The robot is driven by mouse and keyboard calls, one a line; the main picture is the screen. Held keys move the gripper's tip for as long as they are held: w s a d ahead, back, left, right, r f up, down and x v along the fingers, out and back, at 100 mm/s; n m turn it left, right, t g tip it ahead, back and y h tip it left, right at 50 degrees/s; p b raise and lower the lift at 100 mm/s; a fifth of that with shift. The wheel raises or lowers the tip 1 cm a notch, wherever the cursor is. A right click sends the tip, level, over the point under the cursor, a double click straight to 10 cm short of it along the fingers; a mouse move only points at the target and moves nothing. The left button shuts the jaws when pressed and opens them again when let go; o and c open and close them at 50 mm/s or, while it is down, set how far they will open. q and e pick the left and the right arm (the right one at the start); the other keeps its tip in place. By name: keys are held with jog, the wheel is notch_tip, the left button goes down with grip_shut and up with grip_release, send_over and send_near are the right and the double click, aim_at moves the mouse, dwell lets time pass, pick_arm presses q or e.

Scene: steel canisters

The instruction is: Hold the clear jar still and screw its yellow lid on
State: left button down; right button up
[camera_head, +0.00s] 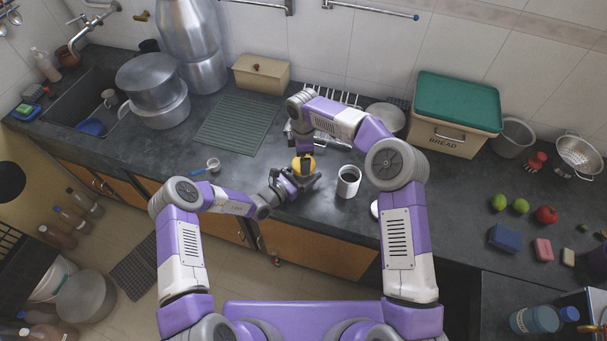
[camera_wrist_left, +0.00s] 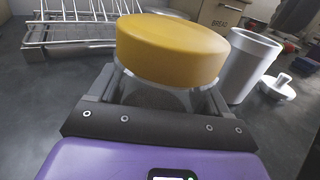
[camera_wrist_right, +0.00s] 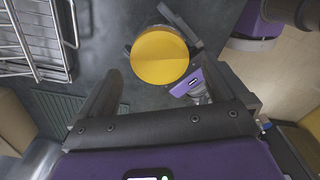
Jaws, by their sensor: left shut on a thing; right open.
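The yellow lid (camera_wrist_left: 172,47) sits on top of the clear jar (camera_wrist_left: 160,97); I cannot tell how far it is threaded. My left gripper (camera_head: 296,180) is shut around the jar's body, below the lid, and hides most of it. The jar stands near the counter's front edge. My right gripper (camera_head: 304,158) is over the lid, pointing down. In the right wrist view its fingers are spread wide, with the round lid (camera_wrist_right: 160,57) beyond and between the fingertips. In the head view the right hand partly covers the lid (camera_head: 303,166).
A white canister (camera_head: 348,181) with dark contents stands just right of the jar. A white knobbed lid (camera_wrist_left: 278,86) lies beyond it. A wire rack (camera_wrist_left: 80,27) is behind.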

jog(key=r+n, duration=0.1)
jog(key=n, duration=0.3)
jog(key=shift+r, duration=0.35)
jog(key=n, duration=0.1)
jog(key=r+n, duration=0.1)
jog(key=n, duration=0.2)
jog(key=shift+r+n, duration=0.4)
jog(key=shift+f, duration=0.1)
jog(key=shift+f, duration=3.95)
